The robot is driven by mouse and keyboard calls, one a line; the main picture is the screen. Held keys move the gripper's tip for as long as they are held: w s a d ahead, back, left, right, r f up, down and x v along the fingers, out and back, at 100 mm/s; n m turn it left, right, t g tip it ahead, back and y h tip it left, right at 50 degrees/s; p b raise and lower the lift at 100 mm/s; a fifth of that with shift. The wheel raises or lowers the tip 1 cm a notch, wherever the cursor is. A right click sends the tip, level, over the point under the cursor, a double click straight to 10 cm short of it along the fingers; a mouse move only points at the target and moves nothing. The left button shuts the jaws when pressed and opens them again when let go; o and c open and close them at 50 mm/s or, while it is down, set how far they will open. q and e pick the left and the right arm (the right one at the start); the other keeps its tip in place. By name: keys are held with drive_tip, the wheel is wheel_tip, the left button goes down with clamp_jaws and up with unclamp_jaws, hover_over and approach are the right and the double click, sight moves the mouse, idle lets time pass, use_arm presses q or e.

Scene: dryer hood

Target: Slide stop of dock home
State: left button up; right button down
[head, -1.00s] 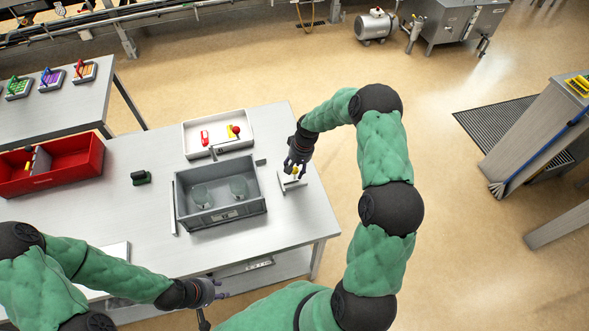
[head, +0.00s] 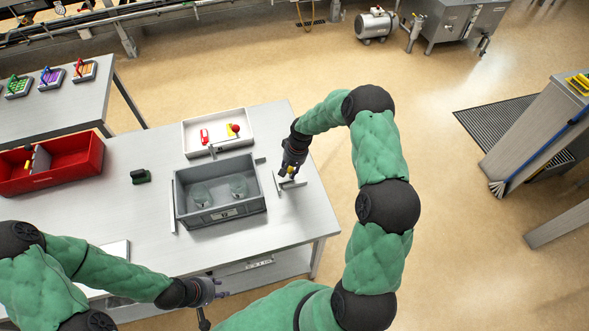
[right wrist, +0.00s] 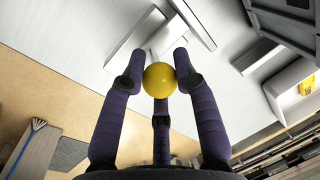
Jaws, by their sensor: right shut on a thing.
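The stop has a yellow ball knob (head: 283,171) above pale metal pieces (head: 291,184) on the table, just right of the grey bin (head: 220,211). My right gripper (head: 285,167) is low over the metal pieces. In the right wrist view its purple fingers (right wrist: 160,75) are shut around the yellow ball knob (right wrist: 160,80), with the pale bars (right wrist: 132,38) behind it. The fingers and knob hide part of the stop. My left gripper (head: 221,289) is empty off the table's front edge, its fingers apart.
Two clear glass vessels stand in the bin. A white tray (head: 190,146) with red and yellow items lies behind it. A red box (head: 70,176), a dark green block (head: 140,176) and a thin bar (head: 172,207) are to the left. The table's right corner (head: 318,221) is clear.

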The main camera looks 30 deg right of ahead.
drive_tip(key=a, duration=0.1)
drive_tip(key=w+a, duration=0.1)
drive_tip(key=a, duration=0.1)
drive_tip(key=shift+d+r, duration=0.1)
drive_tip(key=shift+d, duration=0.05)
drive_tip(key=c, duration=0.9)
unclamp_jaws()
drive_tip(key=shift+c, duration=0.2)
wheel_tip(320, 180, up, 12)
drive_tip(key=s+d, duration=0.1)
drive_tip(key=d, duration=0.1)
drive_tip(key=shift+f, duration=0.2)
